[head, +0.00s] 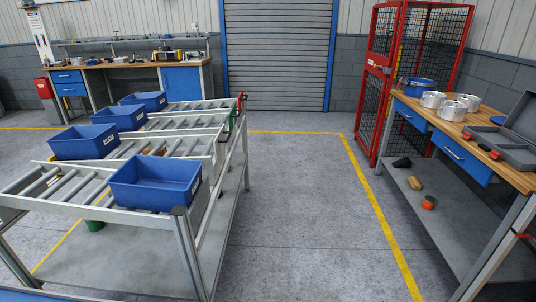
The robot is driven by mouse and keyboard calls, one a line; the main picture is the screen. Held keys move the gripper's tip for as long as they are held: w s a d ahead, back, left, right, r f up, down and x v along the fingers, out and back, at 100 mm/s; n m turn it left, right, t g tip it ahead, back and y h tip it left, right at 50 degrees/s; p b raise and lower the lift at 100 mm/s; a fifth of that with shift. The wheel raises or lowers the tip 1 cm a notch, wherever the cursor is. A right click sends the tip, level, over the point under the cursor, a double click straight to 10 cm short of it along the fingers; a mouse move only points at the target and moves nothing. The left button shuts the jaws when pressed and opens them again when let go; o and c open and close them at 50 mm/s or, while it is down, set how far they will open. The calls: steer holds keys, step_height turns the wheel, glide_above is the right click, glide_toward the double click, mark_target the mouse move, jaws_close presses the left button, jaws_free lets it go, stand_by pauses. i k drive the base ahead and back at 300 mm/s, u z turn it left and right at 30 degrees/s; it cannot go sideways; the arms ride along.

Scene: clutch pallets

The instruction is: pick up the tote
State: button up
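Several blue totes stand on a grey roller rack at the left in the head view. The nearest blue tote (153,184) sits at the rack's front right corner. A second blue tote (85,142) stands behind it to the left. Two more blue totes, one in the middle (119,117) and one at the back (143,101), stand farther along the rack. The insides that show look empty, though their floors are partly hidden. Which tote the task means cannot be told from this view. My gripper is not in view.
The roller rack (228,170) has metal legs and a lower shelf. A wooden workbench (470,125) at the right holds metal cylinders (451,110) and an open grey case (500,148). A red cage (372,110) stands behind it. Open concrete floor (300,220) lies between rack and bench.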

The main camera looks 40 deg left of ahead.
mark_target(150, 183)
steer(key=u, duration=0.05)
steer(key=i, duration=1.6)
steer(key=u, duration=1.15)
steer(key=i, duration=0.9)
steer(key=u, duration=1.1)
steer(key=i, duration=0.25)
steer(key=u, duration=0.25)
